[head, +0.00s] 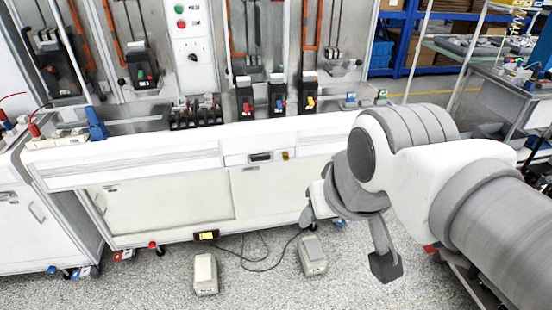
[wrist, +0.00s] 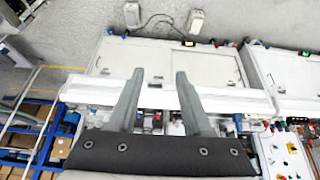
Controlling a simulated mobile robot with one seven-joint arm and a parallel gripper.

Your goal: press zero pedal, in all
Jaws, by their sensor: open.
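Two beige foot pedals rest on the speckled floor in front of the bench. In the head view the left pedal (head: 205,274) is nearer to me and the right pedal (head: 312,255) is a little farther right. Both also show at the top of the wrist view, one at the right (wrist: 195,21) and one at the left (wrist: 131,14). I cannot read any marking that tells which is the zero pedal. My gripper (wrist: 160,75) is open and empty, its two grey fingers apart. It is above the floor near the bench front, touching neither pedal.
The white test bench (head: 160,200) carries breakers and a control panel (head: 193,45). Black cables (head: 258,258) run over the floor between the pedals. A metal cart (head: 495,80) stands at the right. The floor around the pedals is otherwise clear.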

